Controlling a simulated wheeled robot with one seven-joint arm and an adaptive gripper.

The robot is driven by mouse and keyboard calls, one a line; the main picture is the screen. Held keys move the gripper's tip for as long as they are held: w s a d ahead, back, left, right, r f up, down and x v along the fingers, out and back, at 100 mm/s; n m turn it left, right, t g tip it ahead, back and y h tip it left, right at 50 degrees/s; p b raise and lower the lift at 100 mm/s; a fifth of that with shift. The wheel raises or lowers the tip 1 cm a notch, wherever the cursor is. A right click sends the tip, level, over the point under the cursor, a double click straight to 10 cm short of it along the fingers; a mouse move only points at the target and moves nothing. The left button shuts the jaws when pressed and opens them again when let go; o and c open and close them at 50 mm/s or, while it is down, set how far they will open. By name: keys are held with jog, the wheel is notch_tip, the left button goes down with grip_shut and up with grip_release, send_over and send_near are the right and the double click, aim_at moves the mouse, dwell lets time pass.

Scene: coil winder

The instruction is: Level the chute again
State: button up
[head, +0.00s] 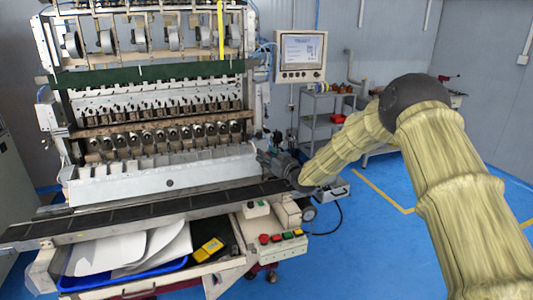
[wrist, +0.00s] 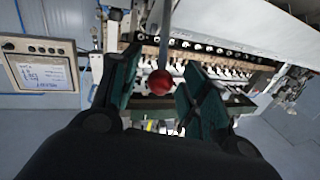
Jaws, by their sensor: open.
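A long white chute-like trough (head: 165,180) runs across the front of the winder, at the same slant in the picture as the dark rail below it; I cannot tell whether it is level. In the head view my gripper (head: 267,160) is at the trough's right end, beside the machine. In the wrist view my gripper (wrist: 161,88) is open. A red ball knob (wrist: 160,82) on a thin grey rod (wrist: 165,40) shows between its green-padded fingers, with a gap to the right finger. I cannot tell whether the left finger touches it. The head view hides the knob.
The dark rail (head: 150,213) runs below the trough. A button box (head: 283,240), a yellow device (head: 208,249) and a blue tray (head: 170,267) with white sheets are in front. A screen (head: 301,50) hangs at the machine's right. The blue floor on the right is mostly clear.

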jog(key=shift+w+a, duration=0.15)
jog(key=shift+w, duration=0.15)
grip_shut()
